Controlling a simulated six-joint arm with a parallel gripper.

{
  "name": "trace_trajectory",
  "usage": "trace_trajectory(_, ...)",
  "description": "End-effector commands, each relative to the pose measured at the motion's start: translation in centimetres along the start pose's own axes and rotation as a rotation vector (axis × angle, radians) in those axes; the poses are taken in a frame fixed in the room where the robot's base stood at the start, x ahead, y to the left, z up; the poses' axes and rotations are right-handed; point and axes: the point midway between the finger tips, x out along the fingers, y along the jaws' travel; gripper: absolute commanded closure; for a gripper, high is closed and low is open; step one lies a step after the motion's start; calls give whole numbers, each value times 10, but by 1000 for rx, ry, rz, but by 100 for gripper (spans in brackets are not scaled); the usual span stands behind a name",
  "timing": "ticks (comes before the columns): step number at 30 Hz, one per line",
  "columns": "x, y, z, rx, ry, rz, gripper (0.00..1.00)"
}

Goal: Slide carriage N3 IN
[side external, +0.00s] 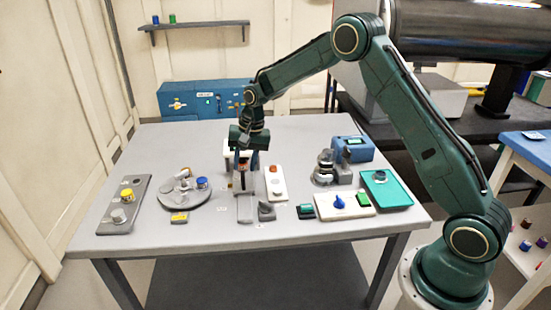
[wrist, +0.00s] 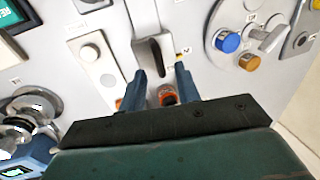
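A grey slide rail (side external: 245,208) runs toward the table's front edge, below my gripper; it also shows in the wrist view (wrist: 144,14). A dark grey slotted block (wrist: 153,57) sits at the rail's near end in the wrist view. I cannot tell for sure whether this block is carriage N3, as the small labels are not readable. A round orange-rimmed part (wrist: 167,97) shows between and beyond my blue fingers. My gripper (wrist: 163,76) is open, pointing down, its fingers apart on either side of the block's end. Contact cannot be told. It also shows in the side view (side external: 245,172).
Left stand a round plate (side external: 178,203) with blue and yellow knobs and a grey panel (side external: 118,220). Right of my gripper are a white plate (side external: 277,190) with an orange button, a dark wedge-shaped piece (side external: 266,211), a microscope-like device (side external: 325,170) and a teal tray (side external: 397,196).

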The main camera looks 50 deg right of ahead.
Motion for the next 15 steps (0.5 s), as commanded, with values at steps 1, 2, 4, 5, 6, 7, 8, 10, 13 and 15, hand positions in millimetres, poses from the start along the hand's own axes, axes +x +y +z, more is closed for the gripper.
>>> trace_trajectory(1, -8, 0, 0, 0, 2, -1, 67)
trace_trajectory(2, -12, 0, 0, 0, 2, -1, 67)
trace_trajectory(4, -23, 0, -1, 1, 3, -2, 67)
trace_trajectory(5, -28, 0, -1, 1, 3, -2, 67)
trace_trajectory(6, -35, 0, -1, 1, 5, -2, 67)
trace_trajectory(7, -40, 0, -1, 1, 5, -2, 67)
trace_trajectory(8, -45, 0, -1, 1, 4, -2, 67)
trace_trajectory(10, -58, 0, -1, 1, 5, -3, 67)
trace_trajectory(13, -75, 0, -1, 1, 4, -2, 67)
trace_trajectory(15, -86, 0, -1, 2, 5, -2, 67)
